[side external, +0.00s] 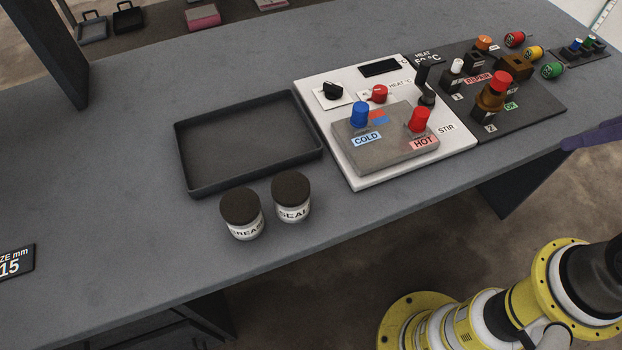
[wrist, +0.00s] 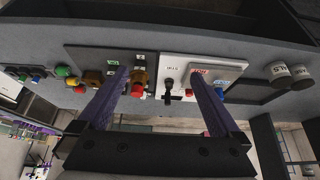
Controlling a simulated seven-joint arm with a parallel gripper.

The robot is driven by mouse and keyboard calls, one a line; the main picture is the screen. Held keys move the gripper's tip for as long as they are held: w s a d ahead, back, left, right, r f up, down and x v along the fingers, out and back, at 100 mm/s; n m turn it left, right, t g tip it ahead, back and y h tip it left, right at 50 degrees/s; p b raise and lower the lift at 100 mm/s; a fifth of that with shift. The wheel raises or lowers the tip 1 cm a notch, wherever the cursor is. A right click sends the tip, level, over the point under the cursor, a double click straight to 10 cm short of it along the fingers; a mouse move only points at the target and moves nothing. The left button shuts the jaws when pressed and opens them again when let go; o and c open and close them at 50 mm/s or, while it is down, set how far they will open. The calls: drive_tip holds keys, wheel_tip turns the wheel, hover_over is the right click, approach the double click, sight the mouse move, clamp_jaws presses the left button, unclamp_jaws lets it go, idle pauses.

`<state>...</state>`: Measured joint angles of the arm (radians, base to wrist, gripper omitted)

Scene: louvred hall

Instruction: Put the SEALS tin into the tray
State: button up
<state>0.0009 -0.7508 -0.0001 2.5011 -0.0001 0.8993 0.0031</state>
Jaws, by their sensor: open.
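The SEALS tin (side external: 292,212) is a small pale jar with a dark lid, standing upright near the front edge of the bench. Its label is partly cut off by the curve. In the wrist view the SEALS tin (wrist: 279,74) is at the far right. The tray (side external: 186,174) is dark, shallow, rectangular and empty, just behind the tins. My gripper (wrist: 160,74) is open and empty, its two purple fingers spread apart in the wrist view, well away from the tin. In the side view only a purple finger shows at the right edge.
A similar GREASE tin (side external: 242,222) stands close on the left of the SEALS tin. A white panel (side external: 458,144) with knobs and a raised block borders the tray's right. A dark board (side external: 540,110) with coloured parts lies beyond. The left bench is mostly clear.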

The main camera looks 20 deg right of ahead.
sight(289, 193)
drive_tip(key=w+a+r+m+g+y, duration=0.15)
drive_tip(key=w+a+m+y, duration=0.35)
drive_tip(key=a, duration=0.5)
drive_tip(key=w+a+m+g+y, duration=0.2)
drive_tip(key=w+a+m+y, duration=0.35)
drive_tip(key=a, duration=0.55)
drive_tip(key=w+a+f+m+y, duration=0.35)
drive_tip(key=a+f+m, duration=0.35)
drive_tip(key=f+m, duration=0.4)
drive_tip(key=shift+n+t+h, duration=0.25)
drive_tip(key=shift+n+h, duration=0.15)
drive_tip(key=shift+n, duration=0.25)
drive_tip(key=x, duration=0.9)
drive_tip(key=f+x, duration=0.1)
drive_tip(key=x, duration=0.3)
drive_tip(key=shift+w+a+f, duration=0.1)
drive_tip(key=shift+w+a, duration=0.05)
drive_tip(key=shift+c, duration=0.2)
